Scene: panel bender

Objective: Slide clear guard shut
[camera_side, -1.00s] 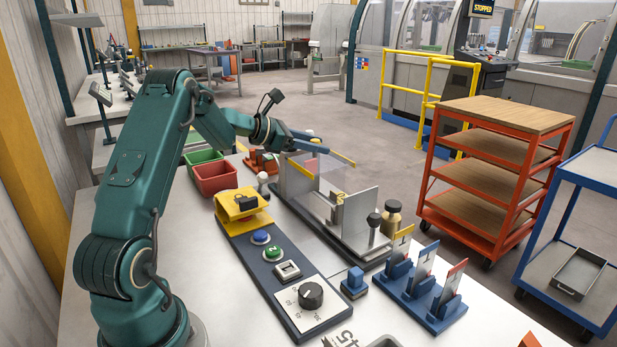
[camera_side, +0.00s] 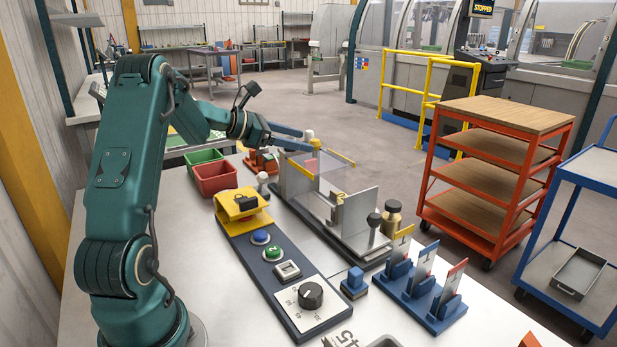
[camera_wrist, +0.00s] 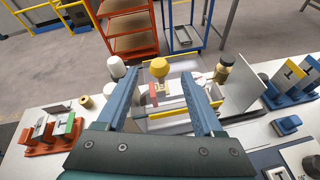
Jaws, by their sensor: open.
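The clear guard (camera_side: 325,178) is a see-through panel with yellow strips on the long bench fixture (camera_side: 375,250). It covers the fixture's far-left part, and the near part with the upright grey plate (camera_side: 357,215) is uncovered. A yellow knob (camera_side: 309,142) stands at the guard's far end; it also shows in the wrist view (camera_wrist: 160,68). My gripper (camera_side: 306,142) is open at the knob. In the wrist view, my two blue fingers (camera_wrist: 165,65) lie on either side of the knob with gaps; I cannot tell whether either touches it.
A control strip (camera_side: 262,255) with buttons and a dial lies left of the fixture. Blue holders with coloured cards (camera_side: 425,285) stand at the near right. Red (camera_side: 215,178) and green bins sit at the back left. A brown bottle (camera_side: 392,218) stands beside the fixture.

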